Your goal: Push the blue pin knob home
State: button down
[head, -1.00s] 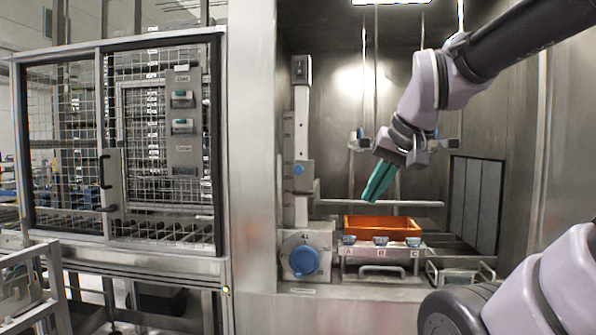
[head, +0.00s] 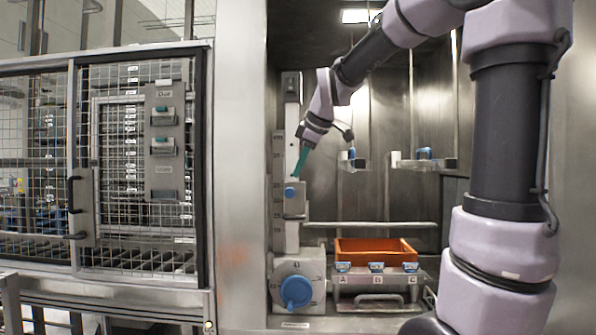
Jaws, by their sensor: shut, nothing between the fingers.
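The blue pin knob (head: 290,191) sits on a grey slider block on the upright scale column at the left inside the washer bay. My gripper (head: 295,174) has teal fingers that are shut and empty. It points down and left, with its tips just above the blue pin knob in the picture. I cannot tell whether the tips touch the knob or are a little apart from it. How deep the knob sits in the block cannot be made out.
A large blue dial knob (head: 295,291) is below the column. An orange tray (head: 375,246) stands on a bench with small blue-topped cups marked A, B, C. A horizontal rail (head: 370,225) crosses behind. A mesh door (head: 130,160) is on the left. Nozzle brackets (head: 425,160) hang behind.

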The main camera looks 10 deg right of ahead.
aim_at(290, 189)
jog(key=w+f, duration=0.6)
jog(key=w, duration=0.2)
jog(key=shift+a, duration=0.15)
jog(key=shift+w, duration=0.1)
